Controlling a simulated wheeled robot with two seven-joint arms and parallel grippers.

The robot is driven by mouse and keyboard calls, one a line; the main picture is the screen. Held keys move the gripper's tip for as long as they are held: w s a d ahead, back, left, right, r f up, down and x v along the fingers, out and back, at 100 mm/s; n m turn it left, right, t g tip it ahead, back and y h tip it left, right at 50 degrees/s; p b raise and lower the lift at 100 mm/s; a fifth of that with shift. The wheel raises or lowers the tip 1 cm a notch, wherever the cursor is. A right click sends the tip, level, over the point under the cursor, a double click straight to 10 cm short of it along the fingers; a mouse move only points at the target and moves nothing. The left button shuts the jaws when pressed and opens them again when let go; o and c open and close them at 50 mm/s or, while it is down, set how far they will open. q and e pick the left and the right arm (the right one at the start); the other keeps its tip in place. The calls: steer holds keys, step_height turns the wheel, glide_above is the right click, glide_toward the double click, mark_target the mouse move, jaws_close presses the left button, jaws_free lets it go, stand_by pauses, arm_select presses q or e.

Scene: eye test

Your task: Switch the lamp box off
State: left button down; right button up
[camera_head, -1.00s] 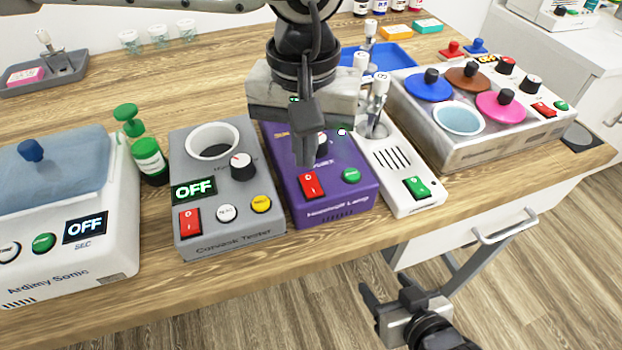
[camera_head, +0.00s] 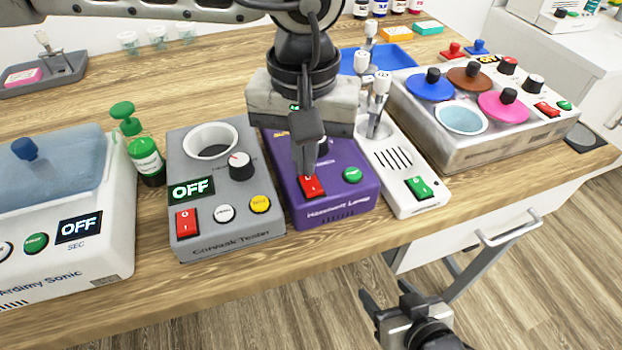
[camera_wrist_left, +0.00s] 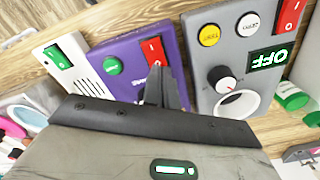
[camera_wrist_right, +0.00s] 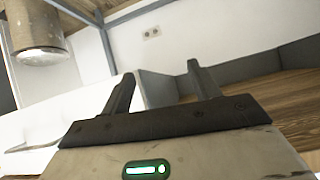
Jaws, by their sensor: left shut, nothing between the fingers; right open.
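The lamp box is a purple box (camera_head: 335,204) labelled Haemolight Lamp, standing near the front of the wooden bench. Its top has a red rocker switch (camera_head: 313,187) and a green button (camera_head: 352,174); the box also shows in the left wrist view (camera_wrist_left: 128,68). My left gripper (camera_head: 309,174) is shut and empty, pointing down over the box. Its tips overlap the end of the red rocker (camera_wrist_left: 153,48) in the left wrist view; I cannot tell whether they touch it. The gripper hides the back of the box. My right gripper (camera_head: 385,293) is open and empty in front of the bench.
A grey tester (camera_head: 231,236) stands close left of the lamp box. A white device with a green switch (camera_head: 419,188) stands close right. Further right is a box with coloured lids (camera_head: 477,148). A green bottle (camera_head: 147,158) and a white sonic bath (camera_head: 115,255) are left.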

arm_select(q)
step_height(320, 180, up, 7)
steer(key=p, duration=0.4)
stand_by(0.4)
stand_by(0.5)
